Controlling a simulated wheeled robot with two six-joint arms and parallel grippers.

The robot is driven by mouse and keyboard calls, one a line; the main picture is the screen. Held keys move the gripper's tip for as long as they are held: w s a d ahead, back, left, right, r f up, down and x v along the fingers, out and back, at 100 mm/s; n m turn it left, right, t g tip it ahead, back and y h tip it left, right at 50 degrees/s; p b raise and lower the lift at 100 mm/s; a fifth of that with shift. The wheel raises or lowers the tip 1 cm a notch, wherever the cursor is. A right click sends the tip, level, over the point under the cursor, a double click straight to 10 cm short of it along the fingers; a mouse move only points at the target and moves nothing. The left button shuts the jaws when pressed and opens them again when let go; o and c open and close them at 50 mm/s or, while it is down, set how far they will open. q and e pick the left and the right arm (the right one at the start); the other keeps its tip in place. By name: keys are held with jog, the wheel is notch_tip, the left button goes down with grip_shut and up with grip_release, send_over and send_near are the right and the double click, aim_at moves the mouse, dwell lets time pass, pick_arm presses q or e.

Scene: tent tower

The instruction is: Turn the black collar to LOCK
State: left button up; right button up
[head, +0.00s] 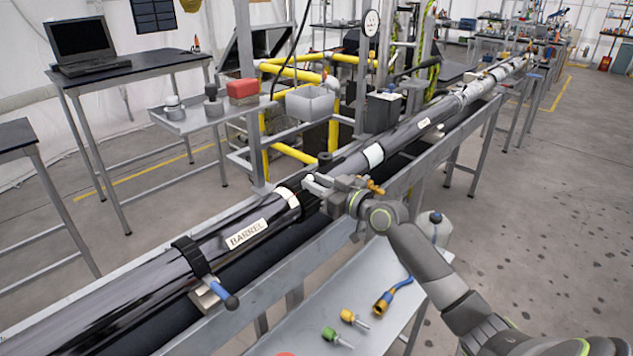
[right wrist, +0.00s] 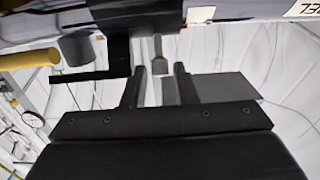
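A long black tube with a label reading BARREL (head: 246,234) lies along the grey rail. A black collar (head: 305,203) sits around the tube just right of that label, beside a pale band (head: 288,197); my gripper partly hides it. I cannot read a LOCK mark. My right gripper (head: 318,184) is at the collar, reaching in from the right. In the right wrist view its two black fingers (right wrist: 159,82) stand apart, with a narrow grey piece between or behind them; contact is unclear. A black part (right wrist: 130,22) hangs close above the fingers. My left gripper is out of view.
A low shelf (head: 372,275) below my right arm holds green and yellow fittings and a blue hose piece. Yellow pipes (head: 292,68) and a grey bin (head: 310,103) stand behind the tube.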

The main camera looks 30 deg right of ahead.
jog(key=shift+w+a, duration=0.1)
jog(key=shift+w, duration=0.1)
grip_shut()
jog(key=shift+r, duration=0.1)
